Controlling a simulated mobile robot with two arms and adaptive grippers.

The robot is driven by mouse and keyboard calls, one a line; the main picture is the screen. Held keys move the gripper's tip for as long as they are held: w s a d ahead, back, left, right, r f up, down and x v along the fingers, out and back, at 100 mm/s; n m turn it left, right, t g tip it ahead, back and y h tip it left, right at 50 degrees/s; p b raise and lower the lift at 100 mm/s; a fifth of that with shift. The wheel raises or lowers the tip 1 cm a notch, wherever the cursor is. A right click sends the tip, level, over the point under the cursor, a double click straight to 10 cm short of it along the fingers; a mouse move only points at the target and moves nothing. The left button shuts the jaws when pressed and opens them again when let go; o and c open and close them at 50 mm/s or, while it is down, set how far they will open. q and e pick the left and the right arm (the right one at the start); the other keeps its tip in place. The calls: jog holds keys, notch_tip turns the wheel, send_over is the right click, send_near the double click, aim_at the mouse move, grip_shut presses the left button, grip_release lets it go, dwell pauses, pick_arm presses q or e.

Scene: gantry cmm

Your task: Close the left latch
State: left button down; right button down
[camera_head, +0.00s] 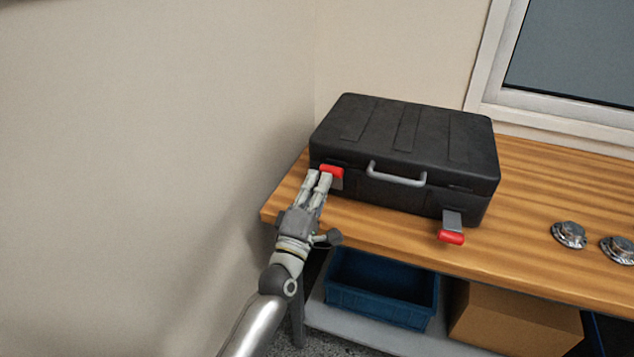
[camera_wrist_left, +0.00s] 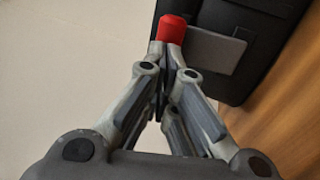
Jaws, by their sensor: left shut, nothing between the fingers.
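A black case (camera_head: 405,150) with a grey handle (camera_head: 396,175) lies on the wooden table, its lid down. The left latch (camera_head: 331,171) has a red end and a grey plate; its red end is up near the lid seam. In the left wrist view its red end (camera_wrist_left: 172,29) is just beyond my fingertips and its grey plate (camera_wrist_left: 216,49) lies against the case. My left gripper (camera_head: 319,176) is shut and empty, its tips at the red end; I cannot tell if they touch. The right latch (camera_head: 451,228) hangs down and outward. My right gripper is out of view.
The wooden table (camera_head: 545,190) has two round metal parts (camera_head: 569,235) at the right. A blue bin (camera_head: 382,290) and a cardboard box (camera_head: 515,322) sit on the shelf below. A wall stands close on the left; a window is at the back right.

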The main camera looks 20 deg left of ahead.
pick_arm(q)
jog(key=shift+w+r+p, duration=0.45)
jog(key=shift+w+r, duration=0.35)
jog(key=shift+w, duration=0.05)
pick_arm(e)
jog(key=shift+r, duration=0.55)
pick_arm(q)
jog(key=shift+r, duration=0.15)
